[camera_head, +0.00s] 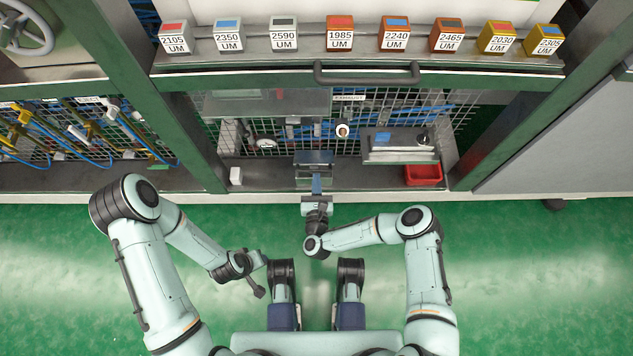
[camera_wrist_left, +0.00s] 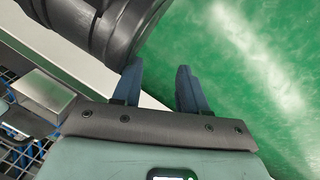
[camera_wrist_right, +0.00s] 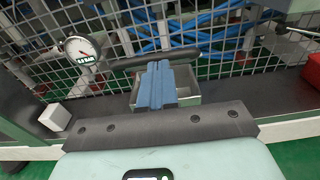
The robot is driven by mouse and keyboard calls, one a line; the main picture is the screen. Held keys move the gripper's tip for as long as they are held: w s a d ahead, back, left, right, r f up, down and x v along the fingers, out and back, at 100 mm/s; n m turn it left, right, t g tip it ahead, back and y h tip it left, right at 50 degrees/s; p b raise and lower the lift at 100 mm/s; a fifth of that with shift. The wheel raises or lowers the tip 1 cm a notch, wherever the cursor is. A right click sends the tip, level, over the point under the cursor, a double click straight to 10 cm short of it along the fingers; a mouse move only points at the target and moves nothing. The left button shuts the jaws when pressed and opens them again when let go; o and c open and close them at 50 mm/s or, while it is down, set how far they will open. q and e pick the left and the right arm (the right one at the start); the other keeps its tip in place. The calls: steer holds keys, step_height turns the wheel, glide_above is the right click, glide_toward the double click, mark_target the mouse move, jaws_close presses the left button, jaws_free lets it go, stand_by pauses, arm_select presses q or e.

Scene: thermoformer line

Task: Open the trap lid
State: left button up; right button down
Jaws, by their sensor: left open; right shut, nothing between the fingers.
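The trap is a small grey metal box on the low shelf, in front of my right gripper (camera_head: 316,184) in the head view. In the right wrist view, the trap box (camera_wrist_right: 191,90) shows a rim and a hollow inside, partly covered by my fingers. A long dark plate edge (camera_wrist_right: 125,62), seemingly the lid, runs above and behind it. My right gripper (camera_wrist_right: 158,68) is shut with its blue fingers together over the box; I cannot tell whether they touch the plate. My left gripper (camera_wrist_left: 158,77) is open and empty, away from the trap.
A pressure gauge (camera_wrist_right: 82,50) and a white block (camera_wrist_right: 54,117) are left of the trap. A red bin (camera_head: 423,175) stands to its right. Wire mesh (camera_wrist_right: 225,45) is behind. A horizontal handle (camera_head: 366,77) and labelled blocks are above. The green floor is clear.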

arm_select(q)
steer(key=shift+m+h, duration=0.3)
steer(key=shift+s+d+r+p, duration=0.2)
steer(key=shift+d+r+p, duration=0.3)
steer(key=shift+r, duration=0.4)
steer(key=shift+s+d+r+p, duration=0.15)
steer(key=shift+d+r+p, duration=0.2)
steer(key=shift+r+p, duration=0.45)
steer(key=shift+s+d+r+p, duration=0.2)
steer(key=shift+d+r+p, duration=0.25)
steer(key=shift+r, duration=0.5)
arm_select(e)
steer(key=shift+w+r+g, duration=0.7)
steer(key=shift+w+r, duration=0.8)
steer(key=shift+w, duration=0.55)
steer(key=shift+w+r+g, duration=0.7)
steer(key=shift+w+r, duration=0.85)
steer(key=shift+w, duration=0.45)
steer(key=shift+w+r+g, duration=0.7)
steer(key=shift+w+r, duration=0.8)
steer(key=shift+w, duration=0.55)
